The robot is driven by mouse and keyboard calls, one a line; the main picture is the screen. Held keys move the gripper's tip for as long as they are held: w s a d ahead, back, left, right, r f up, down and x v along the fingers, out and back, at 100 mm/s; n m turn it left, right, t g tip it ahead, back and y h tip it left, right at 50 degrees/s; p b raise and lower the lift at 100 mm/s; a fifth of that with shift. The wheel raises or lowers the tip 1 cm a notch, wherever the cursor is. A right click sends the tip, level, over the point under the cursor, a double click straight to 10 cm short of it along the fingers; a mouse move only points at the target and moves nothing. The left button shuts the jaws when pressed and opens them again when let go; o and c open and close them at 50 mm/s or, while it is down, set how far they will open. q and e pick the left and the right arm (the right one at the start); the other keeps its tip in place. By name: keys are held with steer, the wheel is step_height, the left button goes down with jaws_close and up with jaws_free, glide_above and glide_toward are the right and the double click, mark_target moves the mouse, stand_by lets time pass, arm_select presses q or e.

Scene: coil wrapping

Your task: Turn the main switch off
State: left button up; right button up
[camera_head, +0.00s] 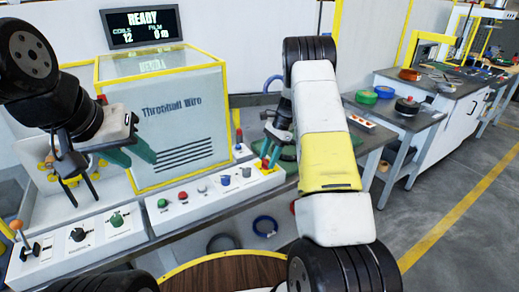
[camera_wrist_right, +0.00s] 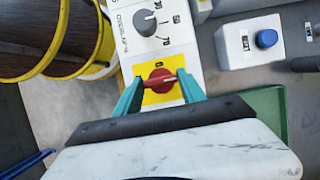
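The main switch (camera_wrist_right: 160,80) is a red rotary handle on a yellow plate, seen in the right wrist view at the end of the white control panel. Its handle lies roughly crosswise in that view. My right gripper (camera_wrist_right: 161,92) has its teal fingers on either side of the red handle, with small gaps visible, so it looks open around it. In the head view the right gripper (camera_head: 270,158) is over the panel's right end and its arm partly hides the switch. My left gripper (camera_head: 138,156) is open and empty in front of the clear-sided machine, above the panel.
The white panel (camera_head: 210,193) carries several buttons and knobs; a dial (camera_wrist_right: 145,22) is beside the switch. A box with a blue button (camera_wrist_right: 266,38) stands nearby. The display (camera_head: 142,24) reads READY. A side table (camera_head: 395,113) holds tape rolls at right.

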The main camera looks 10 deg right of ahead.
steer(key=c, duration=0.8)
steer(key=shift+o, duration=0.2)
steer(key=shift+w+n, duration=0.1)
steer(key=shift+n, duration=0.2)
steer(key=n, duration=0.2)
steer(key=n+g+h, duration=0.1)
steer(key=n, duration=0.1)
steer(key=shift+w+a+g, duration=0.1)
steer(key=shift+g, duration=0.2)
steer(key=n+h, duration=0.1)
steer(key=n, duration=0.3)
steer(key=shift+a+n+g, duration=0.1)
steer(key=shift+n+g, duration=0.3)
steer(key=n+h, duration=0.2)
steer(key=n, duration=0.2)
steer(key=shift+w+a+r+n, duration=0.1)
steer(key=shift+n, duration=0.2)
steer(key=shift+a+n+h, duration=0.1)
steer(key=shift+n+h, duration=0.7)
steer(key=shift+n, duration=1.1)
steer(key=o, duration=1.4)
steer(key=shift+c, duration=0.2)
